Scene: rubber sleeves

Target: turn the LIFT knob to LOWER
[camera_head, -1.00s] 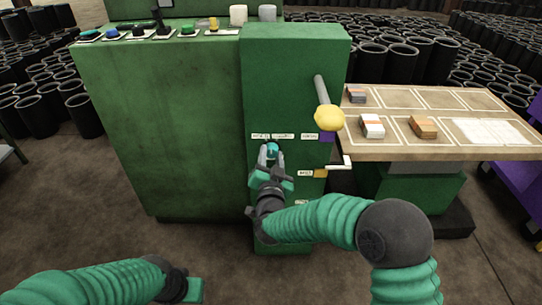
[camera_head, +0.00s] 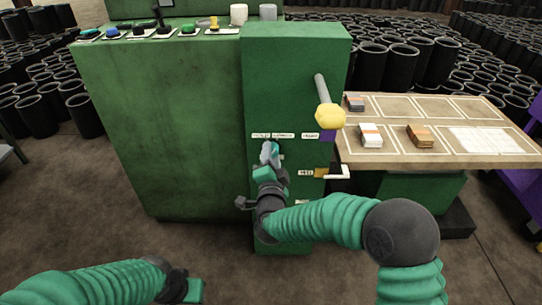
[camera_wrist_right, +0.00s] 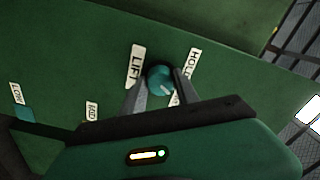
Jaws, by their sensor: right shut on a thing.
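The teal LIFT knob (camera_wrist_right: 158,80) sits on the green cabinet front, between the LIFT label (camera_wrist_right: 135,66) and the HOLD label (camera_wrist_right: 188,64). A pale mark shows on its lower right, towards a third label partly covered by a finger. My right gripper (camera_wrist_right: 160,88) is shut on the knob, one finger on each side. In the head view my right gripper (camera_head: 270,152) is at the cabinet, below a row of small labels, and hides most of the knob. My left gripper (camera_head: 192,290) is low at the left, away from the cabinet; its fingers are unclear.
A table (camera_head: 490,158) with several marked areas and small stacks stands right of the cabinet (camera_head: 295,75). A grey lever with a yellow ball (camera_head: 330,117) sticks out above my right gripper. Several black sleeves (camera_head: 400,65) stand behind.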

